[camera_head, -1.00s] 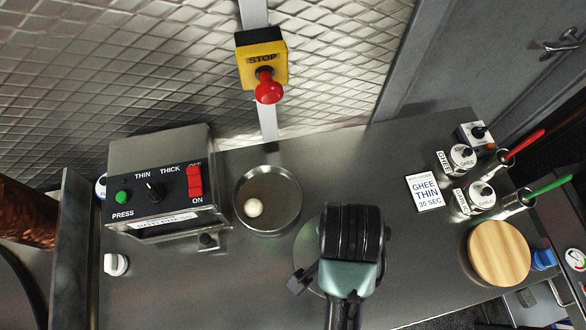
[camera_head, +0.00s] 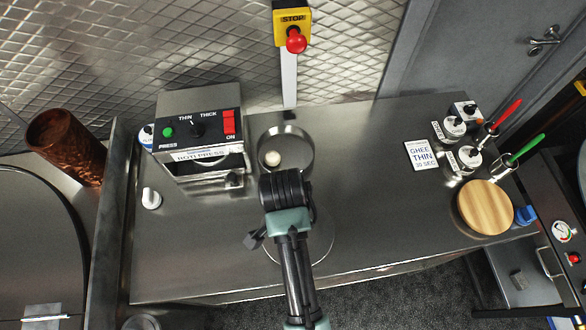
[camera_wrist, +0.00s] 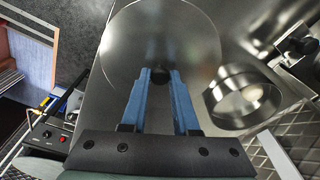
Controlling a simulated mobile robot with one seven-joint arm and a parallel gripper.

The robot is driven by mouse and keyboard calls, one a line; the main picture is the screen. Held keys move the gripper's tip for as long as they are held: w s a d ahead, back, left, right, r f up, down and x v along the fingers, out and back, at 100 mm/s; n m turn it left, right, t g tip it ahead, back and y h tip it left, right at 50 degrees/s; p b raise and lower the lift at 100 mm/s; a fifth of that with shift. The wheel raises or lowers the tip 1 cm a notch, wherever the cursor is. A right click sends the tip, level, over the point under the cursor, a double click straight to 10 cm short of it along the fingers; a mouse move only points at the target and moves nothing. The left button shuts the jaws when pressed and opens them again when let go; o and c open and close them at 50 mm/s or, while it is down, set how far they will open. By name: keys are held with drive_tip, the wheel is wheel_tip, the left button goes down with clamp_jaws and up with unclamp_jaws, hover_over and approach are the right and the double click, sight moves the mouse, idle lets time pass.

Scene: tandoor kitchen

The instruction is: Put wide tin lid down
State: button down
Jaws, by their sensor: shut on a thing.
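The wide tin lid is a flat, shiny round disc (camera_wrist: 165,35) with a dark knob in the middle. My gripper (camera_wrist: 160,76) has its blue fingers shut on the knob. In the head view the lid's rim (camera_head: 322,240) shows on both sides of my arm, over the steel counter in front of the round tin; my wrist hides its middle. I cannot tell whether the lid touches the counter. The open tin (camera_head: 311,153) holds a pale dough ball (camera_head: 272,158), and it also shows right of my fingers in the wrist view (camera_wrist: 247,122).
The steel counter (camera_head: 385,225) is clear between lid and board.

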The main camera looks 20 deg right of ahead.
drive_tip(key=shift+w+f+p, duration=0.15)
drive_tip(key=shift+f+p, duration=0.15)
drive_tip(key=shift+f, duration=3.1)
drive_tip(key=shift+f, duration=0.15)
drive_tip(key=c, duration=0.7)
unclamp_jaws()
